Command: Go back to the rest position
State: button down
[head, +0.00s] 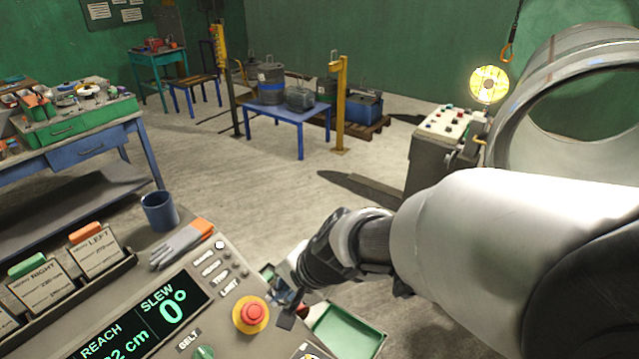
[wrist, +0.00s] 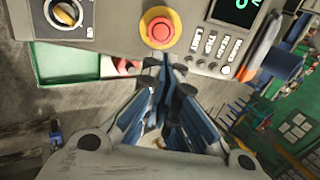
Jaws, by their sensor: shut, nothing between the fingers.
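My gripper (wrist: 166,62) is shut and empty in the wrist view, its fingertips together just in front of the red emergency stop button (wrist: 158,27) with its yellow ring. I cannot tell whether the fingertips touch the panel. In the head view my arm reaches in from the right, and my gripper (head: 288,318) points down beside the panel's right edge, partly hidden by its own wrist. The red button (head: 252,313) shows left of it. The control panel (head: 215,262) has a green display reading SLEW 0° and REACH, partly cut off.
Behind are a workbench (head: 85,140), a blue table (head: 287,113) with weights and a second console (head: 440,150). Open floor lies between.

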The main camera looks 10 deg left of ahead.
jog(key=s+d+r+n+h+b, duration=0.1)
jog(key=s+d+h+b, duration=0.1)
jog(key=s+d, duration=0.3)
jog(key=s+d+r+n+t+h+b, duration=0.1)
jog(key=s+d, duration=0.4)
jog(key=d, duration=0.8)
jog(key=s+d+r+n+h+b, duration=0.1)
jog(key=s+d+n+h+b, duration=0.1)
jog(key=s+d, duration=0.3)
jog(key=d+n+b, duration=0.1)
jog(key=d, duration=0.3)
jog(key=shift+t+h, duration=0.3)
